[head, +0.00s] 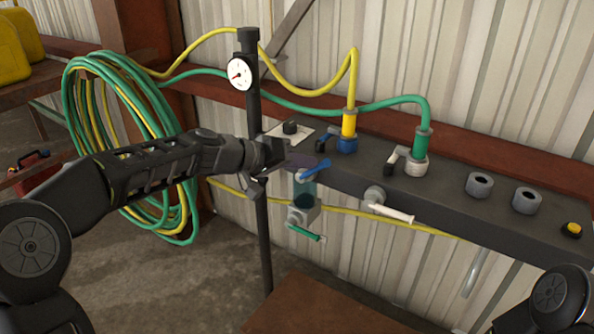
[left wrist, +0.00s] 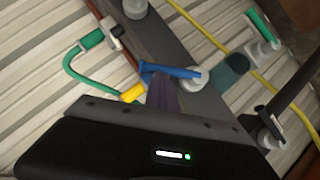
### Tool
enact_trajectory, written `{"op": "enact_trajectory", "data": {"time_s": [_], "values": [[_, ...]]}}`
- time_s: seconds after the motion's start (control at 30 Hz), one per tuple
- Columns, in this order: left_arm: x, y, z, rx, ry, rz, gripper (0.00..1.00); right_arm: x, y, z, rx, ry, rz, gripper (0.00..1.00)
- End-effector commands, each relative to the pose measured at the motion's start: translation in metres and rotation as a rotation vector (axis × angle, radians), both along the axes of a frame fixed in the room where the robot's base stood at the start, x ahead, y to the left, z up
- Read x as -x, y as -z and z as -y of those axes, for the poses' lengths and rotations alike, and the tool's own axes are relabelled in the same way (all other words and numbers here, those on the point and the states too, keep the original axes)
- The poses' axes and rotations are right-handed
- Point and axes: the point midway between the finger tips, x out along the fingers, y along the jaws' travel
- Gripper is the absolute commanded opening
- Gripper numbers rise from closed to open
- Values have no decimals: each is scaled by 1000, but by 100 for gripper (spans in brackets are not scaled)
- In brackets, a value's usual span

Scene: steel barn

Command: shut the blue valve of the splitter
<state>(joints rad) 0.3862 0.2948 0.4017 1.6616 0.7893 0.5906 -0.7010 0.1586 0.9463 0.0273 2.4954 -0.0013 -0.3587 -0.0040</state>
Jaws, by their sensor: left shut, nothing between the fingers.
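The blue valve's lever (head: 315,168) sticks out at the front edge of the dark bench, slanting up to the right. It also shows in the left wrist view (left wrist: 168,71), reaching left from a round pale pivot. A teal see-through bowl (head: 304,195) hangs below it. A green-handled valve (head: 306,234) sits lower down, and a white-handled valve (head: 392,211) stands to the right. My left gripper (head: 278,160) is shut and empty, just left of the blue lever; I cannot tell whether they touch. My right gripper is out of view.
A black post with a gauge (head: 240,74) rises behind my left gripper. Coiled hoses (head: 92,90) hang at left. Two grey rings (head: 479,184) and a yellow button (head: 572,229) are at right.

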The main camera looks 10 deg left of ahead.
Motion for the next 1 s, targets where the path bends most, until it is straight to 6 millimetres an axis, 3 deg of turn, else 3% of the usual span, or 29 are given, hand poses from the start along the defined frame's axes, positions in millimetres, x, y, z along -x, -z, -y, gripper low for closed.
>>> {"op": "enact_trajectory", "data": {"time_s": [0.1, 0.53, 1.0], "values": [[3, 3, 9, -103, 4, 45, 0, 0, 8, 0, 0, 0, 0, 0], [12, 19, 32, -473, 7, 193, 0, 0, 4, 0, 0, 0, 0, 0], [14, 36, 37, -470, -1, 186, 0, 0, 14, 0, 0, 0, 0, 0]]}}
